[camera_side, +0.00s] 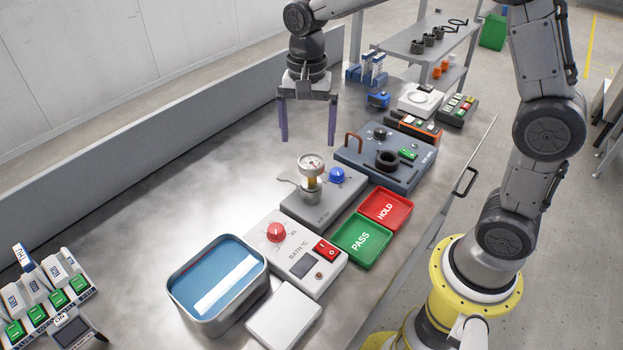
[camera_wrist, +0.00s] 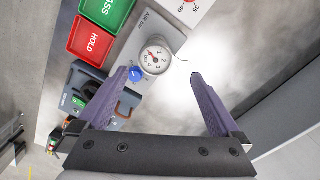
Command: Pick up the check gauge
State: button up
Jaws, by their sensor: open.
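The check gauge (camera_side: 312,165) has a round white dial and a brass-coloured stem. It stands upright on a grey station block (camera_side: 325,207) with a blue knob (camera_side: 337,175) beside it. In the wrist view the gauge (camera_wrist: 156,60) shows its dial, beyond the fingertips and between their lines, nearer the left finger. My gripper (camera_side: 308,138) is open and empty, fingers pointing down, above and behind the gauge in the side view. Its two purple fingers also show in the wrist view (camera_wrist: 160,76). Neither finger appears to touch the gauge.
Green PASS (camera_side: 362,242) and red HOLD (camera_side: 386,209) trays lie right of the station. A bath control box (camera_side: 295,257) and a water basin (camera_side: 218,284) stand in front. A blue-grey case (camera_side: 390,157) stands behind to the right. The bench at left is mostly clear.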

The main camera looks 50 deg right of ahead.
aim_at(309, 161)
notch_tip(309, 161, down, 6)
jog(key=shift+r, duration=0.1)
jog(key=shift+s+d+f, duration=0.15)
jog(key=shift+f, duration=1.2)
jog(key=shift+s+d+f, duration=0.1)
jog(key=shift+s+f, duration=0.05)
jog(key=shift+f, duration=1.15)
jog(key=shift+c, duration=0.3)
jog(key=shift+r, duration=0.1)
grip_shut()
